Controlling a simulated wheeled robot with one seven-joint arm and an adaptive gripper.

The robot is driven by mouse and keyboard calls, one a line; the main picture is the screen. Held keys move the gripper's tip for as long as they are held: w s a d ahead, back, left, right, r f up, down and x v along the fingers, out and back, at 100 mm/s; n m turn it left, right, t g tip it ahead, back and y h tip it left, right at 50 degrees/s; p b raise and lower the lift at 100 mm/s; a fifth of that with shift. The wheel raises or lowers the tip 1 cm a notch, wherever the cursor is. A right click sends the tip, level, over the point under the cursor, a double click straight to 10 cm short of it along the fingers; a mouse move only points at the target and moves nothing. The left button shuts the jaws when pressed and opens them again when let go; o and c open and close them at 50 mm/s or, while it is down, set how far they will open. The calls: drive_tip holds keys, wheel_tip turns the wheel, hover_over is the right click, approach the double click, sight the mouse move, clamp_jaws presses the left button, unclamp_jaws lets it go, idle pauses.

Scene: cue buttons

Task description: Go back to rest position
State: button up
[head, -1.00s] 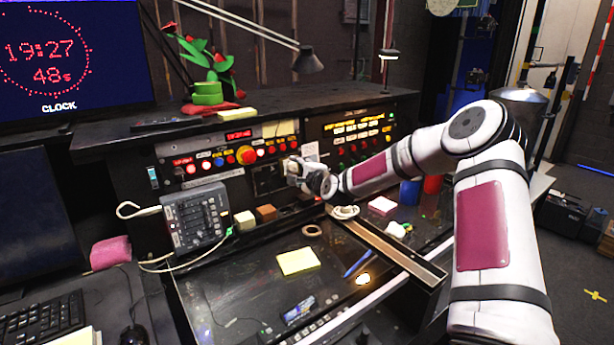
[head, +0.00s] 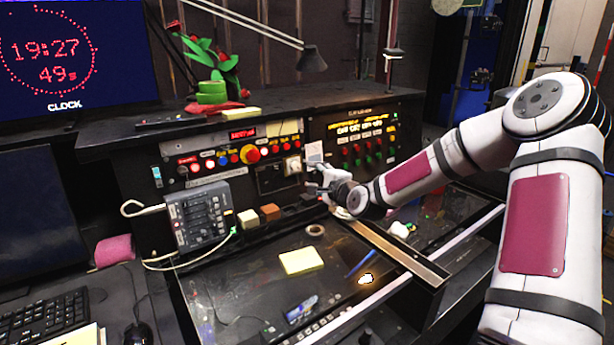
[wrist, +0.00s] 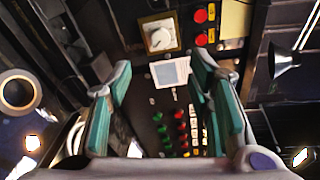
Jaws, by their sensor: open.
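My gripper (head: 316,180) is in front of the control panel, near the gap between the left panel and the right panel. In the wrist view my gripper (wrist: 165,90) shows two green-padded fingers spread apart with nothing between them. Beyond the fingertips are a white knob (wrist: 158,38) on a beige plate and a white paper note (wrist: 170,73). In the head view the knob (head: 292,165) is just left of the fingers, and they appear apart from the panel.
The left panel has a large red button (head: 250,154) and a row of smaller ones. The right panel (head: 365,130) has red and green buttons. A grey switch box (head: 200,215), yellow notes (head: 301,261) and a tape roll (head: 315,230) lie on the desk. A lamp (head: 312,57) hangs above.

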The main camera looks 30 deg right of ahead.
drive_tip(key=s+a+n+g, duration=0.6)
drive_tip(key=s+a+n, duration=0.3)
drive_tip(key=a+n, duration=0.15)
drive_tip(key=s+a+r+n+g, duration=0.1)
drive_tip(key=s+a+r+n, duration=0.1)
drive_tip(key=s, duration=0.9)
drive_tip(key=s+a+r+n+g, duration=0.2)
drive_tip(key=s+a+r+n, duration=0.1)
drive_tip(key=s, duration=0.9)
drive_tip(key=s+a+r+n+g, duration=0.2)
drive_tip(key=s+r+n, duration=0.2)
drive_tip(key=s, duration=0.8)
drive_tip(key=shift+a+n, duration=0.35)
drive_tip(key=shift+a, duration=0.05)
drive_tip(key=shift+r, duration=0.1)
